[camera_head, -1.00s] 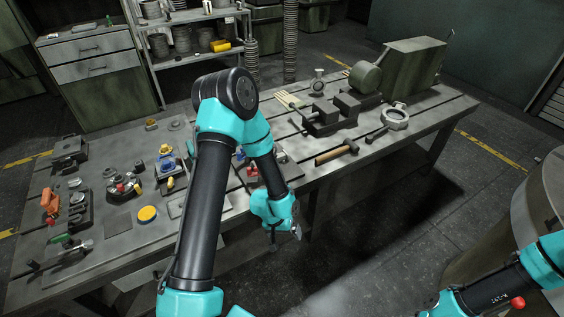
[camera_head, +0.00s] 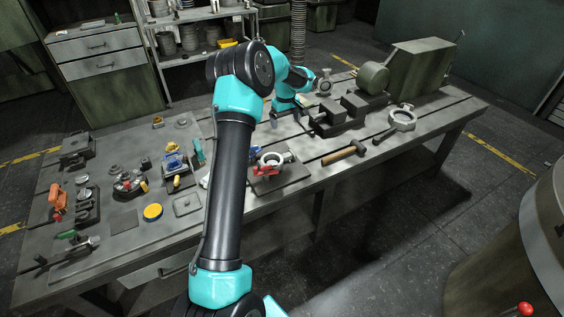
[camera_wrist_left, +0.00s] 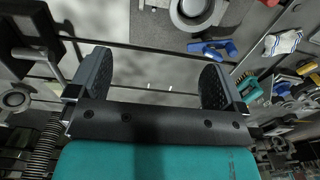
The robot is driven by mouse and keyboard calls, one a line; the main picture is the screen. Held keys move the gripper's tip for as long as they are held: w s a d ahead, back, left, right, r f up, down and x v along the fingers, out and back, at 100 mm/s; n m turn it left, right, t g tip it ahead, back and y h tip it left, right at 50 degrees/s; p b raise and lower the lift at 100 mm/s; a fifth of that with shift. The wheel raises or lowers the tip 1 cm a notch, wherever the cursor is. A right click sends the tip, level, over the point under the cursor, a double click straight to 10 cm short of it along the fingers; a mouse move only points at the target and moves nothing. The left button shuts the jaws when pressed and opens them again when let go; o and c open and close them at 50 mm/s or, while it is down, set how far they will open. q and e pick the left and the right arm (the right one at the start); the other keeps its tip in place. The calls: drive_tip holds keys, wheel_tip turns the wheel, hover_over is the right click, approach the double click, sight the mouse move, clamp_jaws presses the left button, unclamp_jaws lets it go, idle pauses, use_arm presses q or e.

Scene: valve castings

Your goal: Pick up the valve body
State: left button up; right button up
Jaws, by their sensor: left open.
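I see several castings and cannot tell for certain which is the valve body. A pale ring-shaped casting with red and blue parts (camera_head: 271,159) sits on a dark plate near the table's front edge; it also shows, cut off, at the top of the left wrist view (camera_wrist_left: 192,12). A small grey flanged casting (camera_head: 325,84) stands at the back by the vise. A larger pale ring casting (camera_head: 402,119) lies at the right. My left gripper (camera_head: 287,112) is over the table between the first two; in the left wrist view its jaws (camera_wrist_left: 158,82) are open and empty.
A dark vise (camera_head: 340,115) and a hammer (camera_head: 343,154) lie to the gripper's right. A green machine (camera_head: 415,70) fills the back right corner. Small parts, including a yellow round piece (camera_head: 153,211), crowd the left half. The table strip between the jaws looks bare.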

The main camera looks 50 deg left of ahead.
use_arm(q)
hover_over(285, 155)
wheel_tip(285, 155, down, 12)
drive_tip(key=shift+w+f, duration=0.1)
drive_tip(key=shift+f, duration=0.1)
idle(0.5)
drive_tip(key=shift+d+f, duration=0.1)
drive_tip(key=shift+f, duration=2.5)
